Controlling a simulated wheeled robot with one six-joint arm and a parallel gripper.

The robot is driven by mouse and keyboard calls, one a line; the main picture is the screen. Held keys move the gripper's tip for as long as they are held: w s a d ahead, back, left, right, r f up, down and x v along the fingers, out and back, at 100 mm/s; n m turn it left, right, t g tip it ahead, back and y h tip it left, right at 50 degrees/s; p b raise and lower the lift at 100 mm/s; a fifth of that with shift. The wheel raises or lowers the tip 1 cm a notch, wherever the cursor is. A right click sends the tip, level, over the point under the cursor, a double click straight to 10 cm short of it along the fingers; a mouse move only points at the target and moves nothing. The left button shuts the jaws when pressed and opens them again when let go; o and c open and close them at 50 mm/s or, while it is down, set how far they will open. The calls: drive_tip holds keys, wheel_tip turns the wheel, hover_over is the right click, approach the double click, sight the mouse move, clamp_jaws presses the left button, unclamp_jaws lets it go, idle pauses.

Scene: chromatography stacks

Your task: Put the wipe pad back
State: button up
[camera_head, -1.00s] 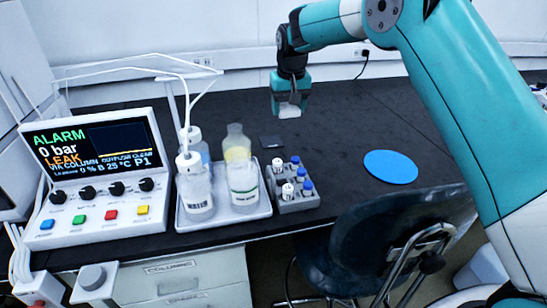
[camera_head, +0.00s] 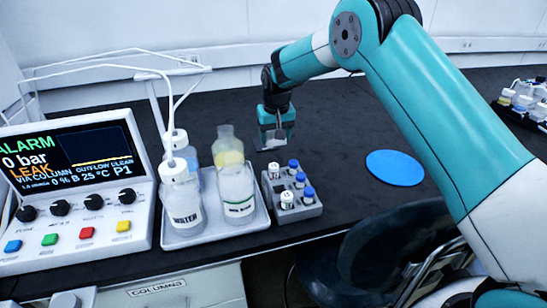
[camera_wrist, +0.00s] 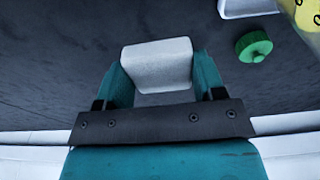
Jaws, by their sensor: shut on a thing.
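The wipe pad (camera_wrist: 157,64) is a pale grey-white block held between the two fingers of my gripper (camera_wrist: 160,82) in the wrist view. In the head view my gripper (camera_head: 276,124) points down over the black bench, just behind the vial rack, with the pad's light edge (camera_head: 269,143) showing below it. My gripper is shut on the pad. I cannot tell whether the pad touches the bench. The small dark square seen on the bench earlier cannot be made out now.
A white tray (camera_head: 213,234) with bottles stands left of my gripper. A grey vial rack (camera_head: 306,211) is close in front. A blue disc (camera_head: 394,167) lies to the right. A green cap (camera_wrist: 253,46) shows in the wrist view. The control unit (camera_head: 75,180) is at far left.

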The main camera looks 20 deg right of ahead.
wheel_tip(320, 180, down, 8)
drive_tip(key=shift+f, duration=0.1)
idle(0.4)
drive_tip(key=o, duration=0.9)
drive_tip(key=r, duration=0.4)
drive_tip(key=s+r, duration=0.1)
drive_tip(key=r, duration=0.6)
drive_tip(key=shift+s+r, duration=0.35)
drive_tip(key=s+a+r+n+y, duration=0.15)
drive_tip(key=s+r, duration=0.25)
drive_tip(key=s, duration=0.5)
drive_tip(key=s+a+r+n+g, duration=0.1)
drive_tip(key=s+r+n, duration=0.1)
drive_tip(key=s+r, duration=0.5)
drive_tip(key=s+a+r+n+y, duration=0.1)
drive_tip(key=s+a+r+n, duration=0.1)
drive_tip(key=s, duration=0.9)
drive_tip(key=shift+n+g+y, duration=0.4)
drive_tip(key=shift+n+y, duration=0.35)
drive_tip(key=shift+y, duration=0.1)
drive_tip(key=s, duration=1.4)
drive_tip(key=shift+a, duration=0.15)
